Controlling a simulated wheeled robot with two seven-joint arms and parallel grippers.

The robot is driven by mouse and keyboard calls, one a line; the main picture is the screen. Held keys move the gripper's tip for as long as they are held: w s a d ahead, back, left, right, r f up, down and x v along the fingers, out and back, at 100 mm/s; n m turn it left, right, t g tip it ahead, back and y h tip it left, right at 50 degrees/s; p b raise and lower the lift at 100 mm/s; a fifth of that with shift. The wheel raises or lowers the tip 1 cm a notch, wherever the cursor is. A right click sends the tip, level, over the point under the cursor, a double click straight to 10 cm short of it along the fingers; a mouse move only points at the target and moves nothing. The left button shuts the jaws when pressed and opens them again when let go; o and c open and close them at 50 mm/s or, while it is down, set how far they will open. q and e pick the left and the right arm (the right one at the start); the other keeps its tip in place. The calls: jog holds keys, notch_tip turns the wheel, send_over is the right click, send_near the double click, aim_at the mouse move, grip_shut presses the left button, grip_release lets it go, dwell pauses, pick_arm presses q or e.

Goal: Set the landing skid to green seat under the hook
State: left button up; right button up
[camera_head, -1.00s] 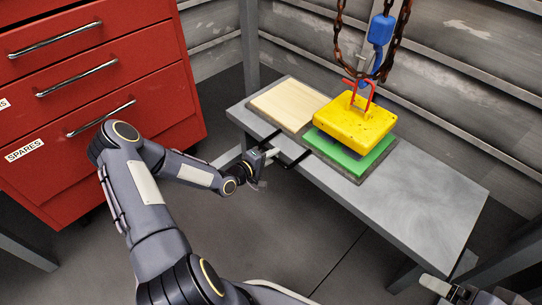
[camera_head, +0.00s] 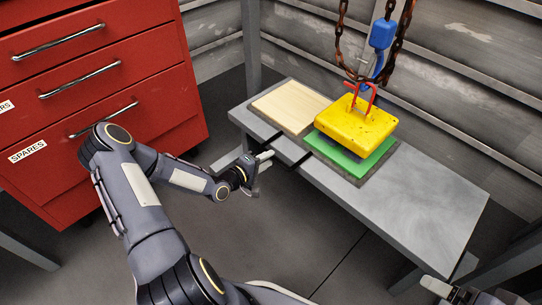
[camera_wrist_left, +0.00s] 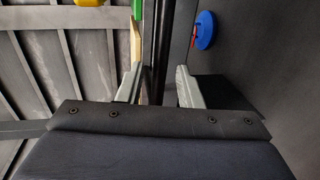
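The landing skid is a dark tray (camera_head: 378,176) on the grey bench, with a pale wooden seat (camera_head: 290,105) on its left and a green seat (camera_head: 341,158) on its right. A yellow block (camera_head: 355,124) with a red handle is over the green seat, below the blue hook (camera_head: 382,33) on rusty chains. A dark gap shows under the block; whether it touches is unclear. Black bars (camera_head: 300,160) stick out at the skid's front. My left gripper (camera_head: 264,170) is open and empty before the bench's front edge; its two fingers (camera_wrist_left: 158,88) stand apart in the wrist view. My right gripper (camera_head: 462,292) is partly cut off.
A red drawer cabinet (camera_head: 90,75) stands at the left. The grey bench (camera_head: 430,205) is bare right of the skid. A slatted metal wall is behind it. A blue disc with a red mark (camera_wrist_left: 204,30) shows in the left wrist view.

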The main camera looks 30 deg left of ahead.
pick_arm(q)
jog(key=p+v, duration=0.1)
jog(key=v, duration=0.4)
dwell(0.4)
jog(key=s+r+m+g+y, duration=0.3)
jog(key=s+r+m+g, duration=0.1)
jog(key=r, duration=0.4)
jog(key=s+r+m+g+y, duration=0.2)
jog(key=s+r+m+g, duration=0.15)
jog(key=r, duration=0.45)
jog(key=s+d+r+m+h, duration=0.1)
jog(key=s+d+r+m, duration=0.1)
jog(key=s+d+r, duration=0.3)
jog(key=s+d+r+m+g+h, duration=0.1)
jog(key=s+d, duration=0.1)
jog(key=s, duration=0.5)
jog(key=s+d+r+m+h, duration=0.2)
jog(key=s+d, duration=0.2)
jog(key=s, duration=0.3)
notch_tip(320, 180, up, 32)
jog(key=p, duration=3.2)
jog(key=shift+w+a+r+y, duration=0.2)
jog(key=shift+w+a+y, duration=0.1)
jog(key=shift+w, duration=0.1)
